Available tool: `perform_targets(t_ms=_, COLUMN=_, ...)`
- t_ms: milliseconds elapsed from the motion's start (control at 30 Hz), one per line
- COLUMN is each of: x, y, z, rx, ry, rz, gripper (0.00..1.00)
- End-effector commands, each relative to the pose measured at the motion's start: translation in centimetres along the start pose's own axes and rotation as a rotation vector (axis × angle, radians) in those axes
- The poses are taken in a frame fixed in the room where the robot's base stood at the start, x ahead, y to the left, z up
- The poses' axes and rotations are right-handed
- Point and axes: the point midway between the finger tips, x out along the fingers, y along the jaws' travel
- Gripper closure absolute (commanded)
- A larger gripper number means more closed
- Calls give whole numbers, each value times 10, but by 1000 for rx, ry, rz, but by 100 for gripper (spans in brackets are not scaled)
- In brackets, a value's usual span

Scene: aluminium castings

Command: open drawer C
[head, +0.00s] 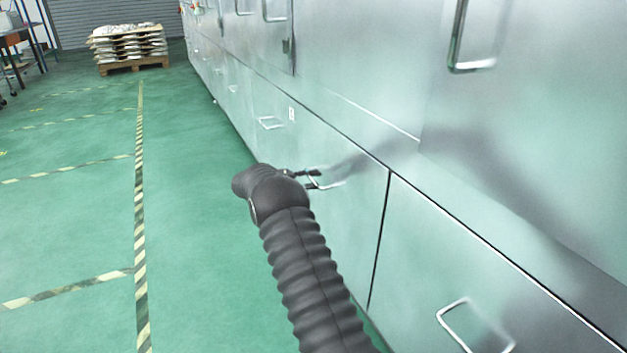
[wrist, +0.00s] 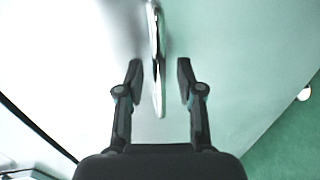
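A silver bar handle (head: 330,183) stands out from a metal drawer front (head: 352,215) in the lower row of the cabinet. I cannot read a letter on this front. My gripper (head: 312,177) is at this handle. In the wrist view, the handle (wrist: 157,50) runs between the two fingers of my gripper (wrist: 160,84), with gaps on both sides. The gripper is open around the handle and not pressed on it. The drawer front looks flush with its neighbours.
Another lower handle (head: 268,122) is farther along, near a small label (head: 291,114) that is too small to read. A nearer handle (head: 470,325) is at lower right. Green floor (head: 190,200) with striped tape is free at left. A loaded pallet (head: 130,50) stands far back.

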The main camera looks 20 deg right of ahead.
Motion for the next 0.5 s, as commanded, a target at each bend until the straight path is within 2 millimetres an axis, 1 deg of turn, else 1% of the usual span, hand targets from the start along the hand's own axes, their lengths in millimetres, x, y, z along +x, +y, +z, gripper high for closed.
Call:
perform_targets(t_ms=100, x=5, y=0, z=0, rx=0, ry=0, rz=0, gripper=63)
perform_targets(t_ms=367, x=6, y=0, z=0, rx=0, ry=1, rz=0, gripper=63)
perform_targets(t_ms=467, x=5, y=0, z=0, rx=0, ry=0, rz=0, gripper=86)
perform_targets(t_ms=500, x=5, y=0, z=0, rx=0, ry=0, rz=-1, gripper=96)
